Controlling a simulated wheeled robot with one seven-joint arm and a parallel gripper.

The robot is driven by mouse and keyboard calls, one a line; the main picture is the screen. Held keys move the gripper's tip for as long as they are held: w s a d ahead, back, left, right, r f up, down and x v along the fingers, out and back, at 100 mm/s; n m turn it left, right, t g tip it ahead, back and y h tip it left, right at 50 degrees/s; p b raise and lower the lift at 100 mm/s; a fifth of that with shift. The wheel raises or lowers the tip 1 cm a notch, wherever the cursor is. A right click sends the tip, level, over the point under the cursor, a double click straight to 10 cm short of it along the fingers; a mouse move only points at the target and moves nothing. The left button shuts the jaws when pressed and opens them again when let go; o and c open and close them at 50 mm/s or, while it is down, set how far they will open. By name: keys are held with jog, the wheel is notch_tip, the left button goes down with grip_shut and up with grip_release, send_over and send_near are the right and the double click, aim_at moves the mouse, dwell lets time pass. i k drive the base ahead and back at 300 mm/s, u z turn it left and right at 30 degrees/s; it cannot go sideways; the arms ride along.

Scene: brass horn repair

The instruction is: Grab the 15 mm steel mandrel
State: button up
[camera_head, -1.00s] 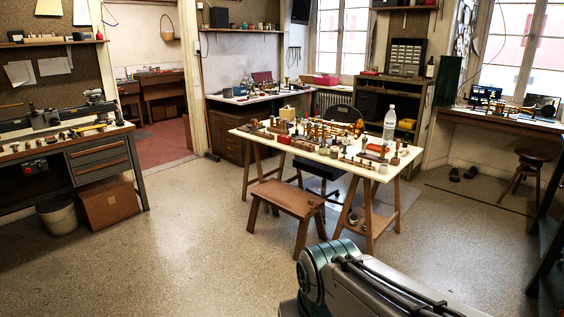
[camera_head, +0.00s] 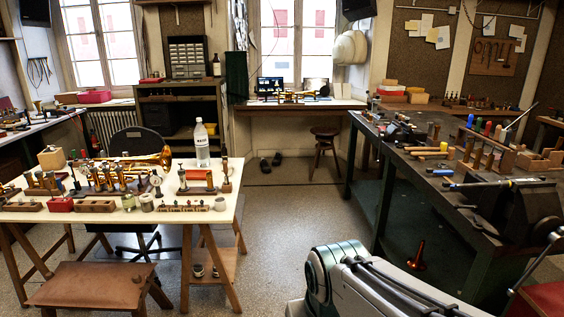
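I cannot tell any steel mandrel by its size from here. On the dark workbench (camera_head: 400,160) at the right, a slim rod with a blue end (camera_head: 492,183) lies across the bench vise (camera_head: 520,212). A rack of upright handled tools (camera_head: 478,155) stands behind it. The white trestle table (camera_head: 110,215) at the left bears a brass horn (camera_head: 140,160) and several small parts on wooden blocks. A part of my own arm shows at the bottom, but my gripper is out of view.
A leather-topped bench (camera_head: 95,285) stands in front of the trestle table. A clear bottle (camera_head: 201,145) stands on that table. A wooden stool (camera_head: 325,148) is at the back. An orange cone-shaped piece (camera_head: 418,258) is under the workbench. The floor between the tables is open.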

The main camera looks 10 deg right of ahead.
aim_at(509, 183)
jog(key=z, duration=0.85)
jog(key=i, duration=0.8)
jog(key=z, duration=0.75)
